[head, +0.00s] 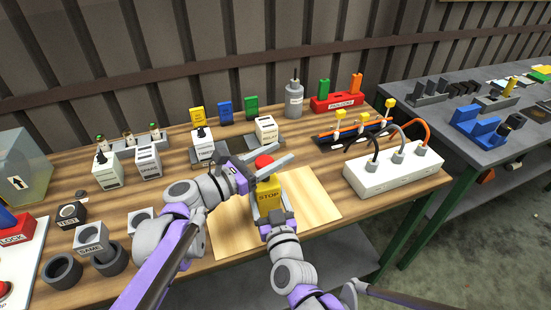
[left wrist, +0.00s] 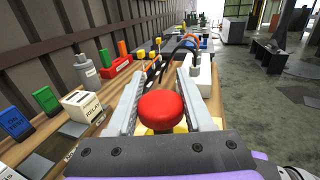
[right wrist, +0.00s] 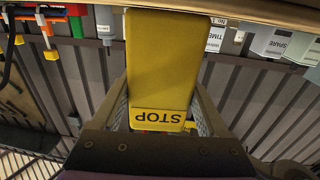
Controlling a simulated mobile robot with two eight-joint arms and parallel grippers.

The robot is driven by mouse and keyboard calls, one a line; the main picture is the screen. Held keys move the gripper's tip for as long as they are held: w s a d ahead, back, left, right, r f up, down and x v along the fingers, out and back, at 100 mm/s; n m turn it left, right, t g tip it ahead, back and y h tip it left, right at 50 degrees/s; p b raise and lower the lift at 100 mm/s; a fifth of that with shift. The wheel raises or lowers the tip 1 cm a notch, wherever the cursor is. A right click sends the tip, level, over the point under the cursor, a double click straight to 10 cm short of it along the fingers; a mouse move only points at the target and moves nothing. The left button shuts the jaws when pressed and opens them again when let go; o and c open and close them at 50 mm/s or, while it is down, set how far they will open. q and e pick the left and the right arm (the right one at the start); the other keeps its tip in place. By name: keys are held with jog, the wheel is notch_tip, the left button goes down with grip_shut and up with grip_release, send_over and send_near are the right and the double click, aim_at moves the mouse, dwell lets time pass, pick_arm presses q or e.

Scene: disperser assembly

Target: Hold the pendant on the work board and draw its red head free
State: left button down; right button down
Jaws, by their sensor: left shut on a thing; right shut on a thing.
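The yellow pendant (head: 268,190), marked STOP, stands on the light wooden work board (head: 318,206) in the head view. My right gripper (head: 270,215) is shut on the pendant's yellow body from the front. The right wrist view shows the yellow body (right wrist: 165,70) between its two fingers. The red head (head: 264,162) is at the pendant's top, and my left gripper (head: 266,165) is shut on it from the left. In the left wrist view the red head (left wrist: 161,109) sits between the fingers. Whether head and body still touch is hard to tell.
Behind the board stand a white RELAY block (head: 266,130), a TIMER block (head: 203,146) and a grey bottle (head: 294,100). A white box with cables (head: 393,172) is to the right. Grey rings (head: 62,270) and blocks stand at the left. The board's right part is clear.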

pick_arm(q)
jog(key=shift+c, duration=1.4)
grip_release()
jog(key=shift+r, duration=0.1)
pick_arm(e)
jog(key=shift+f, duration=0.1)
pick_arm(q)
jog(key=shift+a, duration=0.1)
jog(key=v, duration=1.2)
